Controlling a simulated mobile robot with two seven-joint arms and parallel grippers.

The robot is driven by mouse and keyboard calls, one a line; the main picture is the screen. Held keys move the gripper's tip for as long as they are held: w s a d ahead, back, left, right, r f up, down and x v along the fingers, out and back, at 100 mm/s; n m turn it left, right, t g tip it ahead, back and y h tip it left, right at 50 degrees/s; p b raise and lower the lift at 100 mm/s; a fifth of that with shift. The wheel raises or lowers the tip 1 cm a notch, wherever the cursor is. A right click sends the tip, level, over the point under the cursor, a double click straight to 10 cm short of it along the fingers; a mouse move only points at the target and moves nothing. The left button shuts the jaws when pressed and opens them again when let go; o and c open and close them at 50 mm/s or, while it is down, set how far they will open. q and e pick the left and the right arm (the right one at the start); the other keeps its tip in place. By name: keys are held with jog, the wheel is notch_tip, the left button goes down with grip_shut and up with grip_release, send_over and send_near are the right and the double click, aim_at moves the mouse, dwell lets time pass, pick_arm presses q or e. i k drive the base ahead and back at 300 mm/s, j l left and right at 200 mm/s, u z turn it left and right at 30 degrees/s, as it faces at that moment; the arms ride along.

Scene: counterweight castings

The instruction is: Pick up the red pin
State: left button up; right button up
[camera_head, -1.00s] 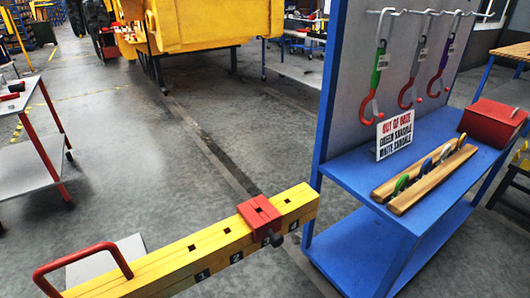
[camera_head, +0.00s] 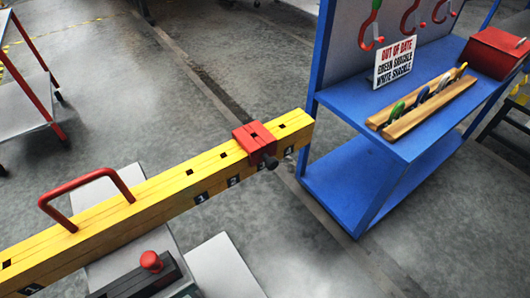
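I cannot tell for certain which item is the red pin. A small red round-topped knob (camera_head: 151,261) stands on a dark box at the bottom left, in front of the yellow beam (camera_head: 185,185). A red block (camera_head: 254,136) sits over the beam near its right end, with a dark round knob on its front side. The beam has dark square holes on top and number labels on its side. A red bar handle (camera_head: 85,192) arches over its left part. Neither of my grippers is in view.
A blue rack (camera_head: 345,100) at the right holds a wooden holder (camera_head: 425,103) with coloured pieces, a sign (camera_head: 394,62) and a red box (camera_head: 495,52). Hooks hang on its panel. A cart with red legs (camera_head: 35,70) stands upper left. Grey floor lies between.

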aim_at(150, 261)
jog(key=u, duration=1.35)
